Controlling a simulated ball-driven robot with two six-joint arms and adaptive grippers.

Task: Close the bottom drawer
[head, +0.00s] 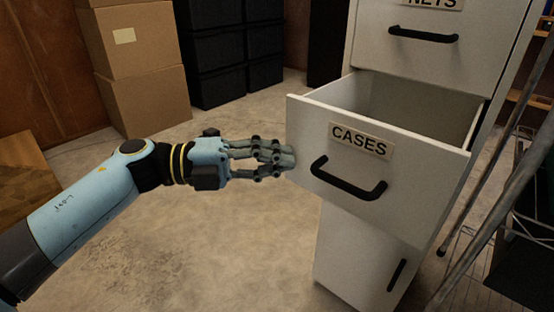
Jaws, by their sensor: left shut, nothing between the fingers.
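The drawer labelled CASES (405,185) is pulled well out of the white cabinet (345,235), and its inside shows from above and looks empty. It has a black bar handle (348,180) below its label. It is the lowest drawer in view; under it is a panel with an upright handle. My left gripper (293,157) is shut and empty, with its fingertips at the left edge of the drawer front. I cannot tell if they touch it. My right gripper is not in view.
The drawer labelled NETS (385,50) above is shut. Cardboard boxes (130,45) and black bins (235,60) stand at the back left. A metal frame (490,205) with sloping bars stands close to the cabinet's right. The concrete floor (215,245) on the left is clear.

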